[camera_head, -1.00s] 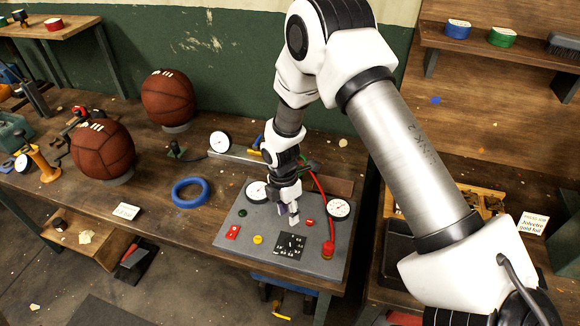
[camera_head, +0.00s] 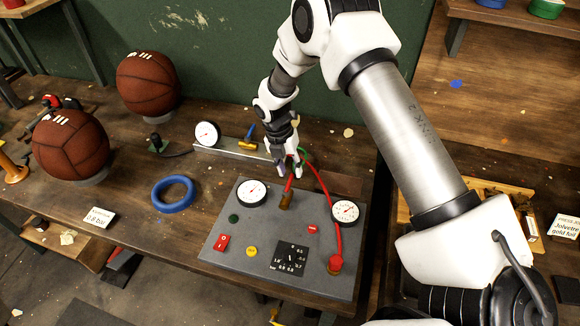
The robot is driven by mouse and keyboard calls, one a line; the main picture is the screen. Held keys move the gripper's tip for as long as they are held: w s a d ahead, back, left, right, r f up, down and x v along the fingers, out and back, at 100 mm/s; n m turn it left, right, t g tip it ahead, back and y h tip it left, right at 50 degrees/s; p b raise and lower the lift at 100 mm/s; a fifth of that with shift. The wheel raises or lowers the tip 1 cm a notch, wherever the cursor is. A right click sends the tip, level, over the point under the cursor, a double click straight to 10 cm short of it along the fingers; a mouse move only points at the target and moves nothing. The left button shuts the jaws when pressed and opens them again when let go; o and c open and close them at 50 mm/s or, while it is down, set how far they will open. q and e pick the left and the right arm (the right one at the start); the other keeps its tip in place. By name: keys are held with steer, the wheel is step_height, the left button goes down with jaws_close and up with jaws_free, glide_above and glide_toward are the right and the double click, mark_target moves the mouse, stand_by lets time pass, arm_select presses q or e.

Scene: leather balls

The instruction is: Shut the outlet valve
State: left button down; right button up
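My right gripper (camera_head: 289,171) hangs over the back edge of the grey panel (camera_head: 220,247). Its fingers look a little apart, with the top of a red lever (camera_head: 289,185) at or just below the fingertips; I cannot tell whether they touch. The lever rises from a brass valve body (camera_head: 285,202) between two white dials. Another valve, with a blue handle (camera_head: 250,131) and brass body (camera_head: 247,145), sits on a metal rail behind, left of the gripper. No label shows which one is the outlet valve. My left gripper is not in view.
The panel carries a left dial (camera_head: 251,193), a right dial (camera_head: 345,211), a red switch (camera_head: 221,242), a yellow button (camera_head: 252,251) and a black dial plate (camera_head: 291,259). A red hose (camera_head: 333,205) curves right of the gripper. Two balls and a blue ring (camera_head: 173,194) stand left.

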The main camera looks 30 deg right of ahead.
steer(key=shift+w+d+f, duration=0.2)
steer(key=shift+f, duration=0.55)
steer(key=shift+s+a+r, duration=0.15)
steer(key=shift+s+r, duration=0.05)
steer(key=shift+s, duration=0.05)
steer(key=shift+s+a, duration=0.1)
steer(key=c, duration=0.5)
jaws_close()
